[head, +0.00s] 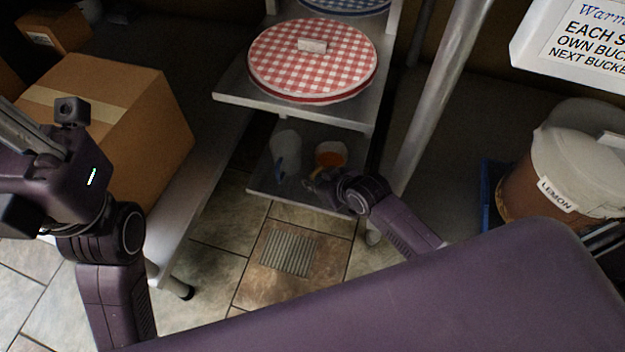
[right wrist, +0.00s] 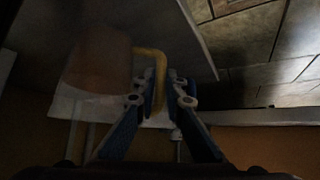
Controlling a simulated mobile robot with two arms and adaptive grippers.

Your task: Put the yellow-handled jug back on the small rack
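The jug (head: 330,156), with orange-brown contents, is at the lower shelf of the small rack (head: 262,188). In the right wrist view the jug's body (right wrist: 100,62) is dim, and its yellow handle (right wrist: 150,53) passes between my fingertips. My right gripper (head: 318,182) reaches in at the jug's near side; in the right wrist view its fingers (right wrist: 166,90) are close together on both sides of the handle. I cannot tell whether the jug touches the shelf. My left gripper (head: 22,135) is at the far left, away from the rack; its fingertips are not clear.
A pale container with a blue part (head: 284,150) stands left of the jug. A red checked round lid (head: 312,62) lies on the shelf above. A metal post (head: 432,100) and a LEMON bucket (head: 565,170) are at right. A cardboard box (head: 125,110) sits left.

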